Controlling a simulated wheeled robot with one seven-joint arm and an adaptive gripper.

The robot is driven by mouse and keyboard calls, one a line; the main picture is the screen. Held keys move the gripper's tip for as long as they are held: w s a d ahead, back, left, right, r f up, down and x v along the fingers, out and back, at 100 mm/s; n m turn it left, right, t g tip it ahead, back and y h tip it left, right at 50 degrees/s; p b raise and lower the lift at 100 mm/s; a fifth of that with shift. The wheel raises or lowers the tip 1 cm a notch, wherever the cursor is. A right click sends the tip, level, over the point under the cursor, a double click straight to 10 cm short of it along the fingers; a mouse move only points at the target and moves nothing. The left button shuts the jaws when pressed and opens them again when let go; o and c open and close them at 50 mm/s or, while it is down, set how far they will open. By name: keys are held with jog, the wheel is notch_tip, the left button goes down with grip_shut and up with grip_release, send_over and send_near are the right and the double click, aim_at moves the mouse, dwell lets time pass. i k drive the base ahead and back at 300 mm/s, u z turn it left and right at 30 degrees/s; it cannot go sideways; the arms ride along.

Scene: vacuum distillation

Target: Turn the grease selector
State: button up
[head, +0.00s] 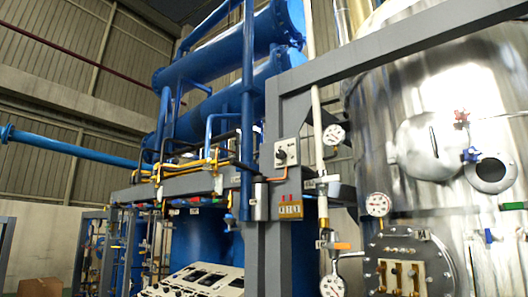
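A black rotary knob (281,154) sits on a small pale plate (291,152) fixed to the grey steel post, near the middle of the head view. It looks like the grease selector, but no label is readable at this size. The exact setting of the knob cannot be made out. An orange-brown tube (280,179) runs below the plate to a small silver cylinder (261,201) on the post. My gripper and arm are not in view.
The grey post (268,255) carries a brown box (289,207). A shiny steel vessel (480,130) fills the right. A sloping control panel (203,278) is below left. Blue cylinders (215,55) are overhead.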

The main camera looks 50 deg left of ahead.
aim_at(279, 154)
jog(key=u, duration=1.25)
